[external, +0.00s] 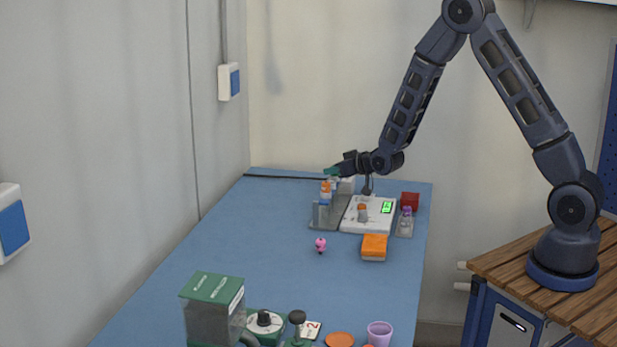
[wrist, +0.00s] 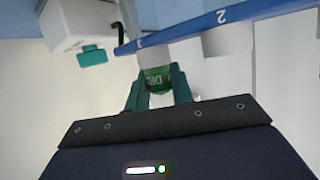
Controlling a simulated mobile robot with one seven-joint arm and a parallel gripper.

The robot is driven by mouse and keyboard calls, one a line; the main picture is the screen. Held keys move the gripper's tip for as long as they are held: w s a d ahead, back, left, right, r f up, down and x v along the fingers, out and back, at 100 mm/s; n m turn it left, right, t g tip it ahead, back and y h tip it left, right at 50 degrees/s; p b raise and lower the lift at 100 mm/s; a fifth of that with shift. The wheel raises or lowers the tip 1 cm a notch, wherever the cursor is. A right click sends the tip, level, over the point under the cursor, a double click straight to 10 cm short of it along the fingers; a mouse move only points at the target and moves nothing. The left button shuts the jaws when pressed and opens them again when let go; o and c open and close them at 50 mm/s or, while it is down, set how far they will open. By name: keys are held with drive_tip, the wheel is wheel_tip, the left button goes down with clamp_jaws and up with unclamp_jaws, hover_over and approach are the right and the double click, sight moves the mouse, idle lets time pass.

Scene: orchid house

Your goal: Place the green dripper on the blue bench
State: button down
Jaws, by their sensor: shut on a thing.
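My gripper (external: 335,171) is at the far end of the blue bench (external: 270,265), above and beside a grey rack (external: 325,213) of small bottles. In the wrist view, its teal fingers (wrist: 158,78) are shut on the green dripper (wrist: 157,84). In the external view the dripper cannot be made out.
A white device (external: 355,220) with a green display stands right of the rack. A red block (external: 409,201), an orange sponge (external: 374,250) and a pink figure (external: 320,243) are near. The bench's middle-left is clear.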

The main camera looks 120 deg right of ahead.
wheel_tip(320, 180, up, 20)
drive_tip(key=w+a+f+n+t+y, duration=0.25)
drive_tip(key=w+a+f, duration=0.25)
drive_tip(key=w+a, duration=0.6)
drive_tip(key=w+a+f+n+t+y, duration=0.1)
drive_tip(key=w+a+f+n+t, duration=0.25)
drive_tip(key=w+a, duration=0.8)
drive_tip(key=w+a+f+n+t+y, duration=0.1)
drive_tip(key=w+a+f+n+y, duration=0.1)
drive_tip(key=w+a+f, duration=0.4)
drive_tip(key=w+a+f+n+t+y, duration=0.1)
drive_tip(key=w+a, duration=0.7)
drive_tip(key=a, duration=0.2)
drive_tip(key=w+a+f+n+y, duration=0.1)
drive_tip(key=a+f+y, duration=0.1)
drive_tip(key=a, duration=0.8)
drive_tip(key=w+a+f+n+t+y, duration=0.1)
drive_tip(key=a+f+n+y, duration=0.1)
drive_tip(key=a, duration=0.9)
drive_tip(key=w+a+f+n+y, duration=0.1)
drive_tip(key=a+f+n+y, duration=0.1)
drive_tip(key=a, duration=0.9)
drive_tip(key=shift+a+f+y, duration=0.1)
drive_tip(key=shift+f+y, duration=0.15)
drive_tip(key=shift+f, duration=0.4)
